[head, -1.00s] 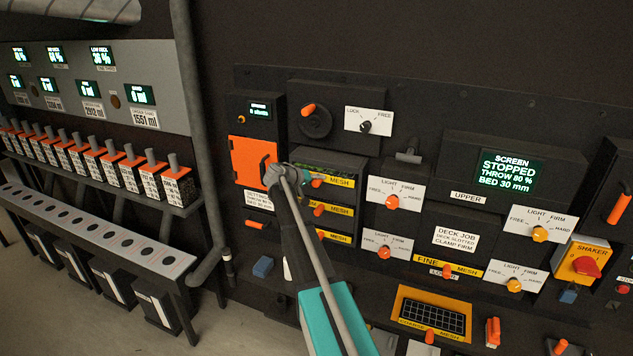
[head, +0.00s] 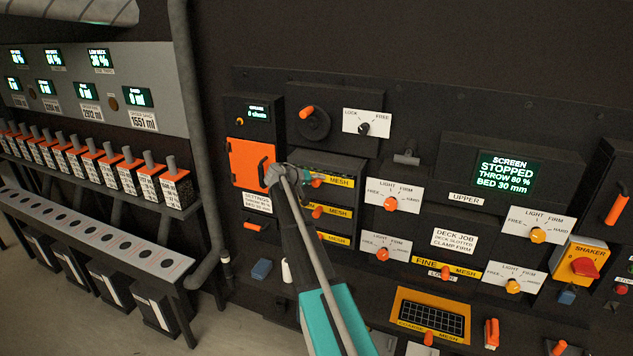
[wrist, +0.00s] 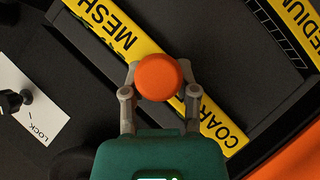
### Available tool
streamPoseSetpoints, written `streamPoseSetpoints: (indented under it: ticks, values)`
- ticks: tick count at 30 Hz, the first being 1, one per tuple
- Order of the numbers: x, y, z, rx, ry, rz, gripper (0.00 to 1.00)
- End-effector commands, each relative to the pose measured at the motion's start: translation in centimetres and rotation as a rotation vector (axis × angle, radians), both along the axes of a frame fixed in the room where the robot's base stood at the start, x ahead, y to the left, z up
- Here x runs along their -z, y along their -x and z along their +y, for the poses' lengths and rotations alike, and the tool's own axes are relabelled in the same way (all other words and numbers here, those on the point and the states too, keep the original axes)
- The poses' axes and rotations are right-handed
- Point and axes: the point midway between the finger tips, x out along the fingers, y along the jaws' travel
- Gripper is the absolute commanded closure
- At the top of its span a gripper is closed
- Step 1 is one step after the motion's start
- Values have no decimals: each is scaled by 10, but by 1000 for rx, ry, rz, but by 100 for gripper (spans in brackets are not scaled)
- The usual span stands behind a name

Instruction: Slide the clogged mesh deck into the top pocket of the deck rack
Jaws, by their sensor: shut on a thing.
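The clogged mesh deck is at the top pocket of the deck rack (head: 327,161). Its yellow MESH label (head: 341,181) faces out, level with the rack front as far as I can tell. In the wrist view its COARSE MESH bar (wrist: 214,126) runs diagonally, with a few green bits near the word MESH. My gripper (wrist: 158,80) is shut on the deck's round orange knob (wrist: 158,77), one finger on each side. In the head view my gripper (head: 306,178) is partly hidden by my arm. The deck's mesh is hidden from the head view.
Lower decks with orange knobs (head: 317,212) sit below. An orange door with a black handle (head: 244,160) is close on the left. The LOCK/FREE lever (head: 366,128) is above right. Another mesh deck (head: 432,316) lies in an orange frame at lower right.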

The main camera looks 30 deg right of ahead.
Motion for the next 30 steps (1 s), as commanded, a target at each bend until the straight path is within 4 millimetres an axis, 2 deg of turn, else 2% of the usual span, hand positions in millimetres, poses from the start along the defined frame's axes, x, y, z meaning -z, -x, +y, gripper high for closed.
streamPoseSetpoints:
  ticks: [14, 15, 21, 30]
  values:
    - [-1, -2, -3, 0, 2, 0, 100]
    - [-1, -2, -3, 0, 3, -1, 59]
    - [0, -2, -3, 0, 1, 0, 22]
    - [0, -2, -2, 0, 0, 0, 21]
